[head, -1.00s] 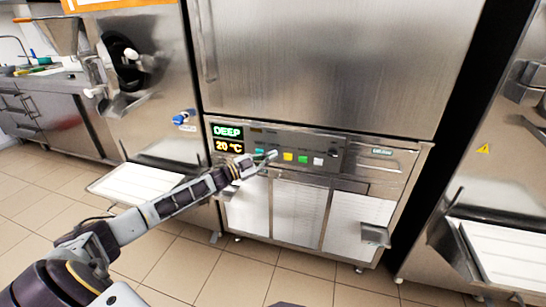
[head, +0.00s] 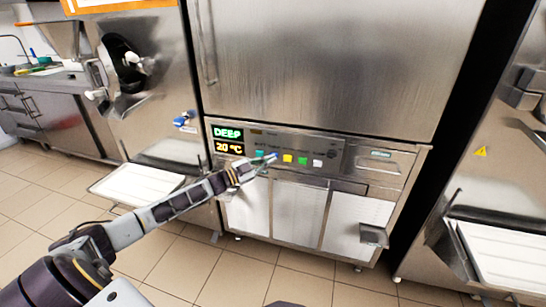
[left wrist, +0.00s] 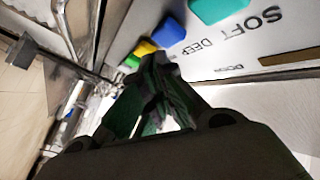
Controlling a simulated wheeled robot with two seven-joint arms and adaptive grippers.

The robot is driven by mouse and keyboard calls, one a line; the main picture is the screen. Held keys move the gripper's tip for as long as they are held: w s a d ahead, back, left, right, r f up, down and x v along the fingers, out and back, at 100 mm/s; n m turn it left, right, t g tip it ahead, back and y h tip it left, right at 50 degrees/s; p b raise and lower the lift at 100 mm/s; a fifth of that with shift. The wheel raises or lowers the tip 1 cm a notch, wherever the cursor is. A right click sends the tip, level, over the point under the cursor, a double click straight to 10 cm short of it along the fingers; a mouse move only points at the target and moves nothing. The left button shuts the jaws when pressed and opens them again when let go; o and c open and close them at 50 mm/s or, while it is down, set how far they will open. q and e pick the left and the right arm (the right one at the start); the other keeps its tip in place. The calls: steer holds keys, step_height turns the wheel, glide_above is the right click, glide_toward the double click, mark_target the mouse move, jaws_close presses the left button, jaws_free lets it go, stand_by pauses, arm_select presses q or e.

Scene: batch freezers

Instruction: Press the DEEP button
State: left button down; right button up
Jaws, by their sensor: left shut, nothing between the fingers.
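The DEEP button is the blue one (left wrist: 168,32), beside the word DEEP in the left wrist view; in the head view the blue button (head: 274,156) sits at the tip of my left gripper (head: 266,159). The teal SOFT button (left wrist: 215,9) is to one side of it, and the yellow button (left wrist: 146,48) to the other. My left gripper (left wrist: 157,62) is shut and empty, its fingertips close to the panel near the blue and yellow buttons. I cannot tell whether they touch. My right gripper is not in view.
The freezer's display (head: 228,140) reads DEEP and 20 °C. Green (head: 302,161) and white (head: 317,163) buttons continue the row to the right. A machine with a white tray (head: 137,184) stands at left, and another machine (head: 500,240) at right.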

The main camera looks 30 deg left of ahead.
arm_select(q)
steer(key=shift+s, duration=0.1)
steer(key=s+p, duration=0.2)
steer(key=s+d+p, duration=0.1)
steer(key=s+p, duration=0.1)
steer(key=p, duration=0.1)
steer(key=shift+s+d, duration=0.1)
steer(key=shift+s, duration=0.25)
stand_by(0.5)
steer(key=shift+f, duration=0.1)
stand_by(0.6)
